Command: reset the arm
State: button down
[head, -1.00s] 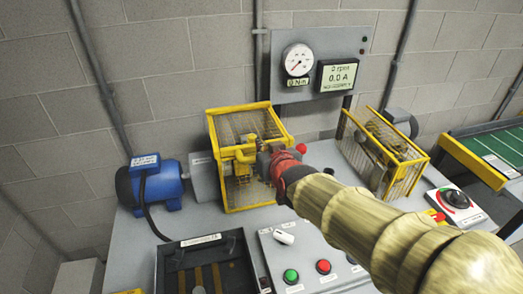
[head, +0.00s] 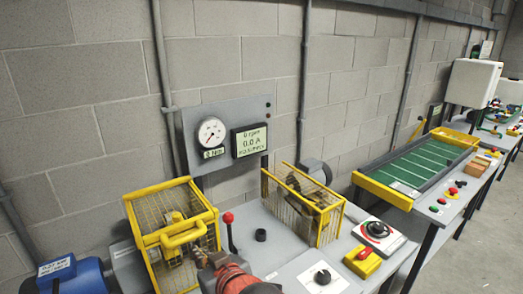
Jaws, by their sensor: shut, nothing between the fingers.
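My gripper (head: 207,266) is at the bottom of the head view, its grey end and red wrist part in front of the lower right of a yellow mesh guard (head: 172,240). It looks shut and empty, with its fingertips small and hard to make out. I cannot tell whether it touches the guard. The rest of my arm is cut off by the lower picture edge.
A second yellow guard (head: 303,208) stands right of a red-knobbed lever (head: 228,218). A blue motor (head: 72,277) is lower left. A gauge panel (head: 229,135) is on the wall. A green belt (head: 418,165) and a grey floor aisle (head: 492,235) lie to the right.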

jog(key=s+d+f+m+g+h, duration=0.1)
jog(key=s+d+f+g+h, duration=0.1)
jog(key=s+d+f, duration=0.3)
jog(key=s+d+f+g+h, duration=0.2)
jog(key=s+d+f+g, duration=0.15)
jog(key=d, duration=0.45)
jog(key=s+d+r+m+h, duration=0.1)
jog(key=s+d+r+m, duration=0.1)
jog(key=d, duration=0.6)
jog(key=s+d+r+m+t+h, duration=0.1)
jog(key=s+d+m+h, duration=0.1)
jog(key=d, duration=0.6)
jog(key=s+d+r+m+h, duration=0.1)
jog(key=s+d+r+m, duration=0.1)
jog(key=d, duration=0.6)
jog(key=shift+s+d+r+m+h, duration=0.3)
jog(key=shift+s+d+r+m, duration=0.1)
jog(key=shift+s, duration=0.35)
